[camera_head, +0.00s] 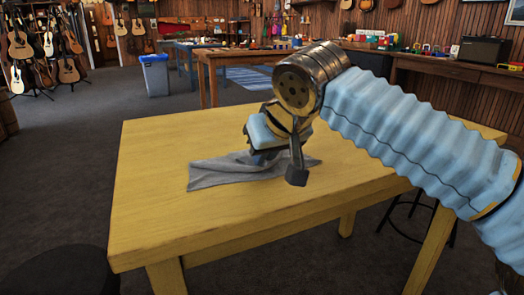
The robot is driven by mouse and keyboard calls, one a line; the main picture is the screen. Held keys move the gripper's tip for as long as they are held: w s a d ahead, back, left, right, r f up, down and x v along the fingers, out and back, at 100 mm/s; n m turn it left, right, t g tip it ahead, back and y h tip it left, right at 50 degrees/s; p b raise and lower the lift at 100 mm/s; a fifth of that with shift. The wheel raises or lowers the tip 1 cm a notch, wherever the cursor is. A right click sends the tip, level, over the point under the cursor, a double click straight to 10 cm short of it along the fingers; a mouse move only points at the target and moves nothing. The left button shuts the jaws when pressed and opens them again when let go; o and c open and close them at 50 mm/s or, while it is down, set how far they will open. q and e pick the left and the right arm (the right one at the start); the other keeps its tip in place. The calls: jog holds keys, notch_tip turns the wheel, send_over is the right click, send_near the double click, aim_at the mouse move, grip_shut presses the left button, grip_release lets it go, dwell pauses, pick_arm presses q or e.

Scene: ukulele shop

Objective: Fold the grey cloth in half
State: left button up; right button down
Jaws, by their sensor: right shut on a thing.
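The gripper and wrist hide part of the cloth and the exact place of the grip. A narrow strip of cloth shows to the right of the gripper. My left gripper is not in view.
The tabletop left and front of the cloth is bare. A dark round stool (60,272) stands at the lower left, and another stool is partly hidden at right. Behind are a blue bin (155,75), another wooden table (225,57) and guitars along the walls.

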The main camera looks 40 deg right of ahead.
jog(key=shift+c, duration=1.4)
grip_release()
jog(key=shift+s+a+b, duration=0.15)
jog(key=shift+s, duration=0.45)
jog(key=shift+s+a+b, duration=0.15)
jog(key=shift+s, duration=0.4)
notch_tip(320, 180, up, 9)
jog(key=p, duration=0.7)
jog(key=shift+p, duration=0.4)
